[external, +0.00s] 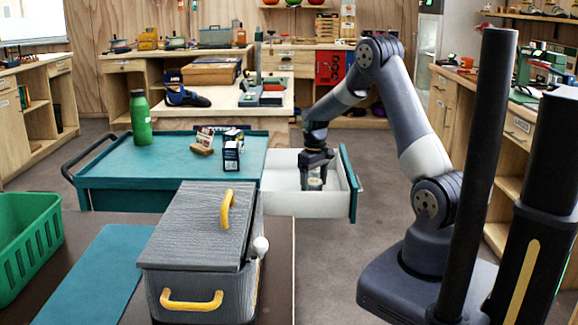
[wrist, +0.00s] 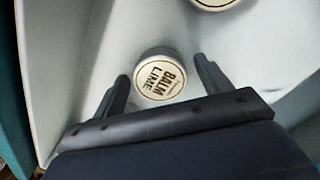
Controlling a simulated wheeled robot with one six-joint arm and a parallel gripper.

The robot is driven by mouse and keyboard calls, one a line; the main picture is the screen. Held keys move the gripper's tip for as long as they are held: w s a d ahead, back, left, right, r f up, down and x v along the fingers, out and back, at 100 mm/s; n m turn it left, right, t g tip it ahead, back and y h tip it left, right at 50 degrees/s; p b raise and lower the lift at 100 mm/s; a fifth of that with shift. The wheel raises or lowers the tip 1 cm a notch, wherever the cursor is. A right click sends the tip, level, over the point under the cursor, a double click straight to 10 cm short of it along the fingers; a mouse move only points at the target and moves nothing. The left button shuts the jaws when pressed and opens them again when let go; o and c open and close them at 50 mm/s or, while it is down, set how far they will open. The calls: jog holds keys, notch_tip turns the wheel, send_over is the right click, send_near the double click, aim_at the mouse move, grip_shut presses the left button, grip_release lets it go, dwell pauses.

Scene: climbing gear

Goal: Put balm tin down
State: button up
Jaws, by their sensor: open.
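The balm tin (wrist: 159,78) is a small round white tin with a cream lid reading "BALM LIME". It stands upright in the white drawer. My gripper (wrist: 162,75) is open, with one finger on each side of the tin and a visible gap to each finger. In the external view my gripper (external: 315,177) reaches down inside the open drawer (external: 283,204), which has a teal front. The tin (external: 314,184) shows only partly there, between the fingers. A second round lid (wrist: 213,2) is cut off at the top of the wrist view.
The teal cart top (external: 180,160) left of the drawer holds a green bottle (external: 140,118), a wooden stand (external: 203,143) and small dark boxes (external: 231,152). A grey lidded box (external: 205,230) stands in front. The drawer walls surround my gripper closely.

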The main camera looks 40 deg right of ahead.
notch_tip(320, 180, up, 10)
jog(key=shift+w+a+p, duration=0.2)
jog(key=shift+w+p, duration=0.15)
jog(key=shift+o, duration=0.5)
jog(key=shift+r, duration=0.45)
jog(key=shift+f, duration=0.1)
jog(key=t+b, duration=0.4)
jog(key=b, duration=0.3)
send_near(313, 182)
jog(key=x, duration=0.3)
jog(key=b+x, duration=0.1)
jog(key=x, duration=0.4)
jog(key=shift+w+d+f, duration=0.15)
jog(key=shift+d+f, duration=0.15)
jog(key=shift+t, duration=0.3)
jog(key=shift+c, duration=0.3)
